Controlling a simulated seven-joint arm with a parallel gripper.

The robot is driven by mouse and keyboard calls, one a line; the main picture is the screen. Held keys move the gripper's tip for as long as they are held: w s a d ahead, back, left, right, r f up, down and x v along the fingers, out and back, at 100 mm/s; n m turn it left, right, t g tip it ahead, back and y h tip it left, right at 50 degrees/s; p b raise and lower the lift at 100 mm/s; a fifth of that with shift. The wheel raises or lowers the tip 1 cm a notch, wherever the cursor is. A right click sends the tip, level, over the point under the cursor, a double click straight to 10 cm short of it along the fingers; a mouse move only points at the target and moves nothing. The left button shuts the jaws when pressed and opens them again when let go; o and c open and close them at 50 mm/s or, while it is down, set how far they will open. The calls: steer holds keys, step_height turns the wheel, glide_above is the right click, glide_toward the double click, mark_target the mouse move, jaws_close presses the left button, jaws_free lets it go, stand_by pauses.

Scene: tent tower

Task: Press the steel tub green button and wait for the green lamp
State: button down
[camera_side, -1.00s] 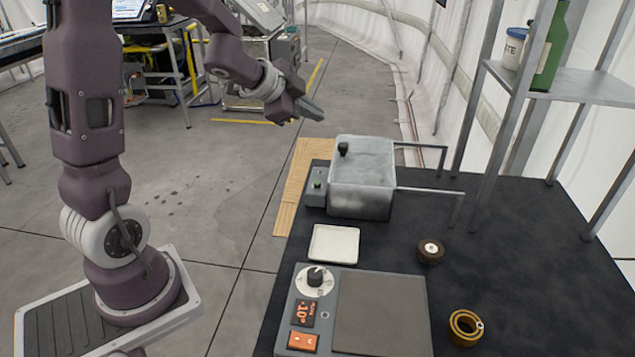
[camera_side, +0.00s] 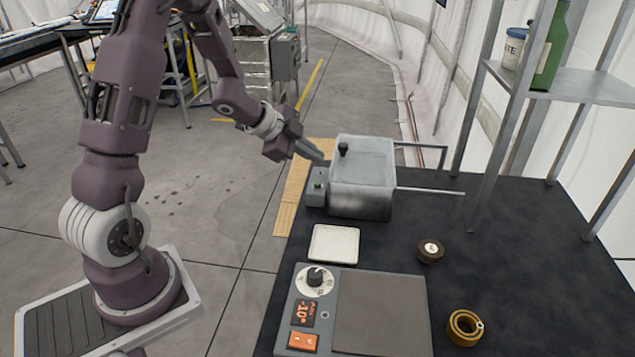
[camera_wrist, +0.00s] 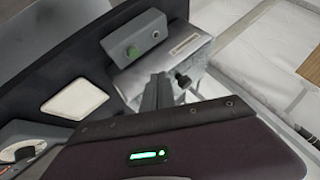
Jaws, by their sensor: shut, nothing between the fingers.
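The steel tub (camera_side: 358,196) stands on the dark table, with a black knob (camera_side: 343,149) on its lid. A grey control box (camera_side: 315,188) on its left side carries the green button (camera_side: 317,184); the button also shows in the wrist view (camera_wrist: 133,52). A small dark round spot sits near the button in the wrist view; I see no lit green lamp on the box. My gripper (camera_side: 318,156) is shut and empty, up and left of the tub, above the control box and apart from the button. Its fingers show in the wrist view (camera_wrist: 158,92).
A white square tray (camera_side: 334,244) lies in front of the tub. A grey hotplate unit (camera_side: 380,315) with a dial is nearer. A brown round piece (camera_side: 431,251) and a brass ring (camera_side: 465,327) lie to the right. A metal shelf (camera_side: 570,84) stands at the back right.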

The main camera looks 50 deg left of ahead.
mark_target(314, 187)
steer(key=shift+f, duration=1.95)
stand_by(0.5)
steer(key=shift+f, duration=0.4)
steer(key=shift+f, duration=0.4)
stand_by(0.3)
steer(key=shift+r, duration=0.8)
steer(key=shift+r, duration=0.1)
steer(key=shift+r, duration=2.45)
